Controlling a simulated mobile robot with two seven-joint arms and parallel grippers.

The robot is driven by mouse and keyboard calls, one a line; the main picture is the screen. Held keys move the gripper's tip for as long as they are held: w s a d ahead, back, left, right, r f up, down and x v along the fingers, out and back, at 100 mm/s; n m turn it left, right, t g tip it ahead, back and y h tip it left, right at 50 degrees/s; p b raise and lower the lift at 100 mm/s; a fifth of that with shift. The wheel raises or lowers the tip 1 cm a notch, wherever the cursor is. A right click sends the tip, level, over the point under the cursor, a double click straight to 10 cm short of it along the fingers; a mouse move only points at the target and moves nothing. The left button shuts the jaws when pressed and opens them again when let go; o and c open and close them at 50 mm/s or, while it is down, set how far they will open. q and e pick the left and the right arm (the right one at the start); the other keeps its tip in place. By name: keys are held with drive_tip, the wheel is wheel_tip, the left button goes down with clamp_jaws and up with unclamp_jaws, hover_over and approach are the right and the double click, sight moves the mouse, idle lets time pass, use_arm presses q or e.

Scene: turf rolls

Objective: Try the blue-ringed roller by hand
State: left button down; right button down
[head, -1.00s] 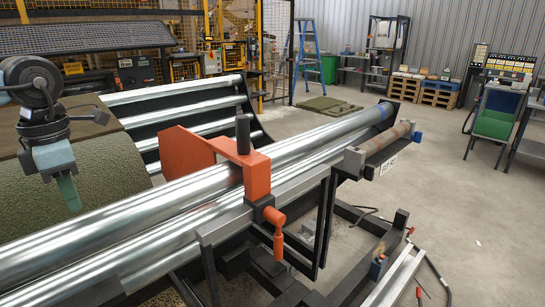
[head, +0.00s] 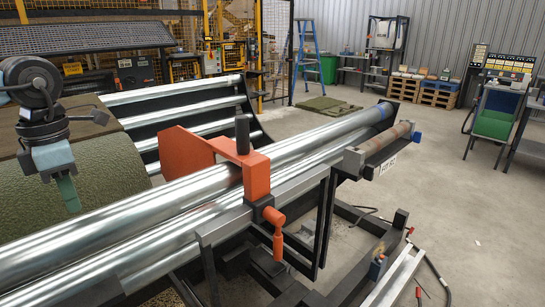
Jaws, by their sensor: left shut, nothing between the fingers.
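The blue-ringed roller (head: 330,133) is a long shiny metal cylinder running from the lower left to the upper right, with a blue band near its far right end. An orange clamp-like bracket (head: 257,172) with a black knob straddles the rollers near the middle. My left gripper (head: 69,200) is shut and empty at the left, pointing down in front of the green turf roll (head: 108,165). It is apart from the blue-ringed roller in the picture. My right gripper is out of view.
A second metal roller (head: 160,250) lies alongside in front. A shorter, rusty roller (head: 390,140) sits at the frame's right end. Several more rollers (head: 185,112) stand behind. A blue ladder (head: 308,50) and pallets stand at the back. The concrete floor at right is mostly clear.

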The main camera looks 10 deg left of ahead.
sight(83, 230)
use_arm(q)
drive_tip(key=shift+f+b, duration=0.4)
drive_tip(key=shift+f, duration=0.4)
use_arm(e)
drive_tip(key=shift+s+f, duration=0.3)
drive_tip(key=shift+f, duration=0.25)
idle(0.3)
use_arm(q)
drive_tip(key=shift+s+d+f+b, duration=0.15)
drive_tip(key=shift+s+d+f, duration=0.05)
drive_tip(key=shift+s+d, duration=0.4)
drive_tip(key=shift+s+d+f+b, duration=0.2)
drive_tip(key=shift+s+d, duration=0.25)
drive_tip(key=shift+d, duration=0.15)
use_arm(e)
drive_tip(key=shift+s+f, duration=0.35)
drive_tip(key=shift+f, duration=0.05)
use_arm(q)
drive_tip(key=shift+w+a+r+p, duration=0.15)
drive_tip(key=shift+r+p, duration=0.2)
drive_tip(key=shift+r, duration=0.7)
drive_tip(key=shift+r+p, duration=0.3)
drive_tip(key=shift+r, duration=0.8)
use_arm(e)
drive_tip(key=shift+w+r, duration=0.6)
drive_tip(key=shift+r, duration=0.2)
